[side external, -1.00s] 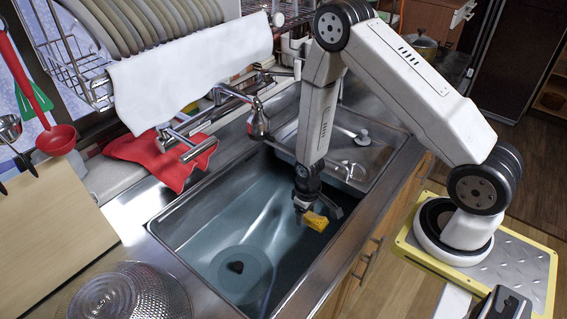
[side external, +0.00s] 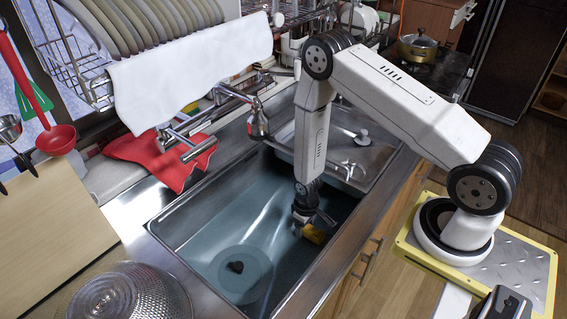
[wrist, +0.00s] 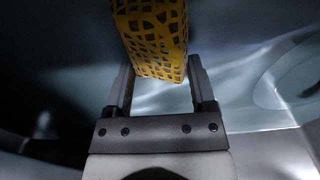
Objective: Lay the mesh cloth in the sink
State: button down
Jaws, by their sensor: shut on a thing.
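The yellow mesh cloth (side external: 315,234) is in my gripper (side external: 304,218), low inside the sink basin (side external: 205,240), near its right wall. In the wrist view the cloth (wrist: 152,35) shows as a folded yellow piece with dark openings. It sits between the two fingers of my gripper (wrist: 160,75), which are shut on it. The cloth's far end runs out of the top of the wrist view. I cannot tell whether the cloth touches the sink floor.
A chrome faucet (side external: 258,122) reaches over the sink's back edge. A red cloth (side external: 160,158) lies on the counter at the left. The basin floor around the drain (side external: 236,267) is clear.

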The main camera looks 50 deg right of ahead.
jog(key=shift+f, duration=0.4)
jog(key=shift+f, duration=0.15)
grip_release()
jog(key=shift+r, duration=0.2)
notch_tip(320, 180, up, 12)
dwell(0.9)
dwell(0.6)
